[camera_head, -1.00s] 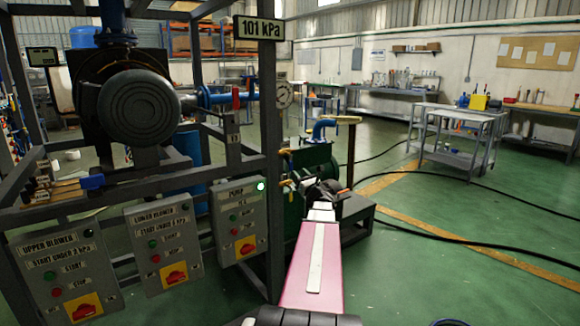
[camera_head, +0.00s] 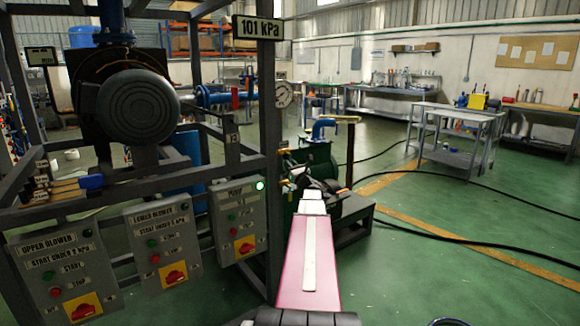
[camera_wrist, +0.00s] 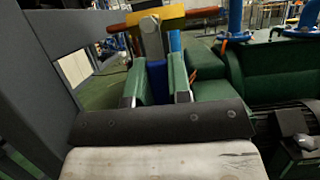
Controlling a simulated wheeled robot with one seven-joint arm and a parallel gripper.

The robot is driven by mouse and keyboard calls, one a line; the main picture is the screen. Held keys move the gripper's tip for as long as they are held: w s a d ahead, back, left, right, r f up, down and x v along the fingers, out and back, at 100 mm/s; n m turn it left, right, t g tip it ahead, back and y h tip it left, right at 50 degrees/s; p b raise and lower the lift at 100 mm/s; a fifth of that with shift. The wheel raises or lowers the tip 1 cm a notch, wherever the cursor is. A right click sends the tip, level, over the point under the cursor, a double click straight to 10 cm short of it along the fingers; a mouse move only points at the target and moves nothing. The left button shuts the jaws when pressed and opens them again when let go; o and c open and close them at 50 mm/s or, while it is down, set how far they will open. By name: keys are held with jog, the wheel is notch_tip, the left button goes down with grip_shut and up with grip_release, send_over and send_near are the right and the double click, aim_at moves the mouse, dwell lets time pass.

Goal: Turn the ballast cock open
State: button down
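The ballast cock appears in the wrist view as a grey metal body with a yellow and orange-red crossbar (camera_wrist: 180,17), just beyond my fingertips. My gripper (camera_wrist: 158,62) is open, with two green-padded fingers spread apart below the cock's body and a blue strip showing in the gap. Whether the fingers touch the cock cannot be told. In the head view my gripper (camera_head: 307,180) is at the green pump (camera_head: 322,160), beside the frame post. The cock is small and partly hidden there, so its handle position is unclear.
The grey frame post (camera_head: 270,150) stands close left of my arm. Control boxes hang on it, including the pump box (camera_head: 239,220) with a lit green lamp. The gauge display (camera_head: 258,28) reads 101 kPa. Black hoses cross the green floor at right, which is otherwise mostly clear.

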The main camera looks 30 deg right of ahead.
jog(key=shift+d+n, duration=0.1)
jog(key=shift+n, duration=0.2)
jog(key=d+r+n+g+y, duration=0.4)
jog(key=n+g+y, duration=0.2)
jog(key=n, duration=1.5)
jog(key=shift+w+d+y, duration=0.15)
jog(key=shift+d+y, duration=0.05)
jog(key=shift+y, duration=0.2)
jog(key=shift+r, duration=0.1)
jog(key=c, duration=1)
grip_release()
jog(key=shift+c, duration=0.2)
jog(key=v, duration=1)
jog(key=shift+s, duration=0.35)
